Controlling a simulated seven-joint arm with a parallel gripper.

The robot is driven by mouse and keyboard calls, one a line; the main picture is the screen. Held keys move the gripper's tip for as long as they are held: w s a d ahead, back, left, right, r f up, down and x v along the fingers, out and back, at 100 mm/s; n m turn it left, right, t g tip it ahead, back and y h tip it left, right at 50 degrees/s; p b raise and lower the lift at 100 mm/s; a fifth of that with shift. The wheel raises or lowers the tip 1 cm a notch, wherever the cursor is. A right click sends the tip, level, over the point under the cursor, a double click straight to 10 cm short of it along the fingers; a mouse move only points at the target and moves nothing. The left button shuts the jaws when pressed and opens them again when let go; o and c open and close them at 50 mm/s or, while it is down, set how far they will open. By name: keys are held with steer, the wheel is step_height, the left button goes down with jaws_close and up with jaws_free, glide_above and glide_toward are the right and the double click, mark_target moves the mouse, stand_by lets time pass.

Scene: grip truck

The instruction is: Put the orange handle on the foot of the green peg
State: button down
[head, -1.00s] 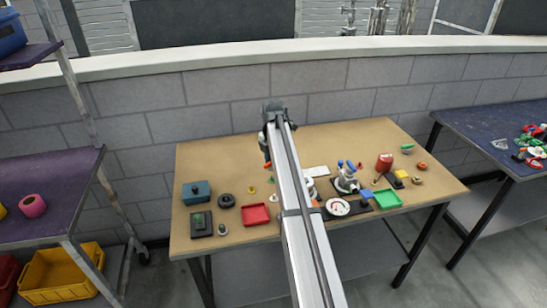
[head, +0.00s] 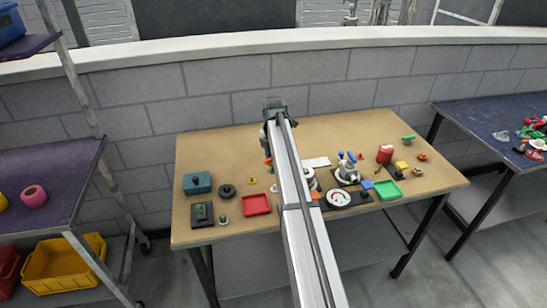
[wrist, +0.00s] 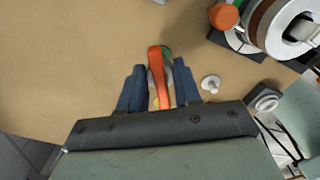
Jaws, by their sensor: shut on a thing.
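My gripper (wrist: 160,88) is shut on an orange handle (wrist: 156,72), which stands out between the dark blue fingers in the wrist view. A small green part shows at its far end; I cannot tell whether it belongs to it. In the head view the orange tip (head: 267,161) shows just below my gripper (head: 266,150), over the table's middle. Green pieces that could be the green peg are a green-topped piece (head: 408,138) at the table's right back and a green piece on a dark block (head: 200,210) at the front left. I cannot tell which is the peg.
A red tray (head: 256,205), a dark ring (head: 227,191) and a teal box (head: 197,183) stand left of the arm. A green tray (head: 388,190) and a red can (head: 385,154) stand right. A small white piece (wrist: 210,83) lies beside my gripper. The back left table is clear.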

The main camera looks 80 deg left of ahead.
steer(key=shift+f, duration=1.45)
stand_by(2.4)
steer(key=c, duration=0.7)
jaws_free()
steer(key=shift+o, duration=0.3)
steer(key=shift+o, duration=1.3)
steer(key=shift+r, duration=0.1)
steer(key=shift+r, duration=3.65)
